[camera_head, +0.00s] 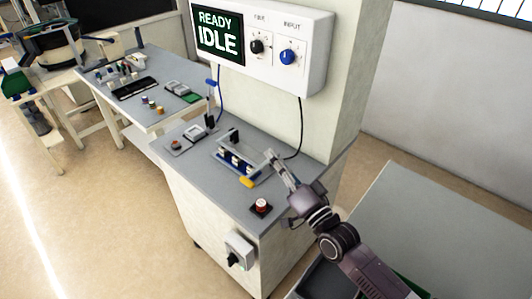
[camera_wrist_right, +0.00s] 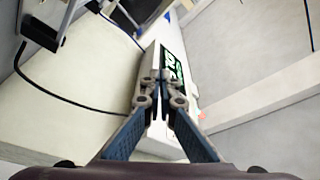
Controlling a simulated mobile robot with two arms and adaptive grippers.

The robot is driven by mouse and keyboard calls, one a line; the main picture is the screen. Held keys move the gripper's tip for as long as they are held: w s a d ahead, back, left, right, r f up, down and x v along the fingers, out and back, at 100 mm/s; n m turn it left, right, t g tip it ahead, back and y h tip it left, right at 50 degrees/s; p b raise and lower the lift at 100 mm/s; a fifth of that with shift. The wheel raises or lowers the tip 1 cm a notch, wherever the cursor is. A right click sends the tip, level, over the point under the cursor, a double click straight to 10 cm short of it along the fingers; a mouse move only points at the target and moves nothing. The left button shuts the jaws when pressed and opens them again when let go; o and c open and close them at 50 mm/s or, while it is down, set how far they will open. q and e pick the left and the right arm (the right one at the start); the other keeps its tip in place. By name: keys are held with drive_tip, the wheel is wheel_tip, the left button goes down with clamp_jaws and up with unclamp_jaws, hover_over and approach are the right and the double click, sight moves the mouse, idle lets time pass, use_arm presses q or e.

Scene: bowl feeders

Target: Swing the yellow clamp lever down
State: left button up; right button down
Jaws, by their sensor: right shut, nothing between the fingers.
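The yellow clamp lever (camera_head: 249,181) shows as a small yellow grip at the front right of a clamp fixture (camera_head: 222,151) on the grey cabinet top. The grip sits low, close to the cabinet top; its exact angle is too small to tell. My right gripper (camera_head: 270,156) is just right of the fixture, above the cabinet top, with its fingers pointing up and left. In the right wrist view my right gripper (camera_wrist_right: 164,82) is shut and empty, its fingertips together. The yellow lever is not visible there. My left gripper is not in view.
A control box (camera_head: 262,45) with a screen reading "READY IDLE" hangs above the cabinet (camera_head: 215,215). A red button (camera_head: 262,204) sits near its front edge. An upright blue-tipped lever (camera_head: 210,103) stands behind. A black cable (camera_head: 300,130) hangs down right of the fixture.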

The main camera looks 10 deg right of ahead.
drive_tip(key=s+d+f+b, duration=0.1)
drive_tip(key=s+d+f, duration=0.1)
drive_tip(key=s+d, duration=0.2)
drive_tip(key=shift+d+f, duration=0.2)
drive_tip(key=shift+s, duration=0.15)
idle(0.3)
